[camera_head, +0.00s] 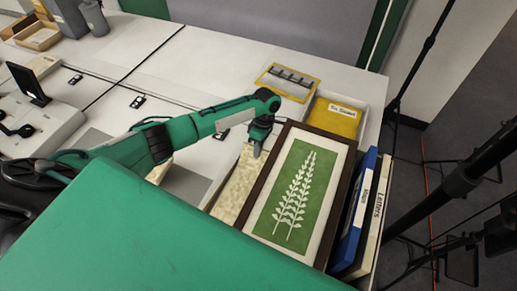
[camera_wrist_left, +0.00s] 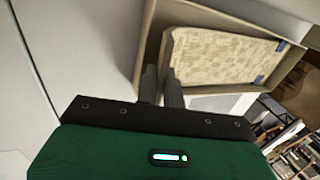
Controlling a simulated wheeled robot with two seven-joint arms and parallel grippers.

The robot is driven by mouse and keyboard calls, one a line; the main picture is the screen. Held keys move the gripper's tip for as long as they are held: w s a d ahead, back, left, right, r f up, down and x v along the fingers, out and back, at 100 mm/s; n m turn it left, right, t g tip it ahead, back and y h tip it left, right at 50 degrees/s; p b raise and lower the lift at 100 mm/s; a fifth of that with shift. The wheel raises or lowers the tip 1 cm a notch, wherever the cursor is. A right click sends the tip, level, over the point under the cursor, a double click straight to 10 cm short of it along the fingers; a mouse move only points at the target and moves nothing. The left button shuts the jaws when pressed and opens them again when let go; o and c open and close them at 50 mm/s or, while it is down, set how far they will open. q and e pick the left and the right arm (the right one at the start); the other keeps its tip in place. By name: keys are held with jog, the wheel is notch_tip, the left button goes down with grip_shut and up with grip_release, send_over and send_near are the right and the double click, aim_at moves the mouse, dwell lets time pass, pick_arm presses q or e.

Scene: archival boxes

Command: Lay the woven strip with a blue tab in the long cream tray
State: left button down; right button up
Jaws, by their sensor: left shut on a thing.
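The woven strip (camera_head: 239,186) is cream with a mottled pattern. My left gripper (camera_head: 256,149) is at its far end in the head view. In the left wrist view the strip (camera_wrist_left: 222,55) shows with blue tabs at its right end, and my left gripper (camera_wrist_left: 161,76) is shut at its near left edge. The long cream tray (camera_wrist_left: 152,35) frames the strip in this view; I cannot tell whether the strip touches its floor. In the head view the tray is mostly hidden by the strip and the frame. My right gripper is not in view.
A dark-framed green leaf picture (camera_head: 297,195) lies close right of the strip. Blue (camera_head: 352,215) and cream (camera_head: 372,220) binders stand beyond it. A yellow labelled box (camera_head: 335,116) and a yellow-edged tray (camera_head: 288,82) are behind.

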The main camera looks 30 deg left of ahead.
pick_arm(q)
jog(key=shift+f, duration=0.2)
jog(key=c, duration=1.5)
grip_release()
jog(key=shift+f, duration=0.1)
jog(key=b+v, duration=0.1)
jog(key=v, duration=1.1)
jog(key=shift+b, duration=0.4)
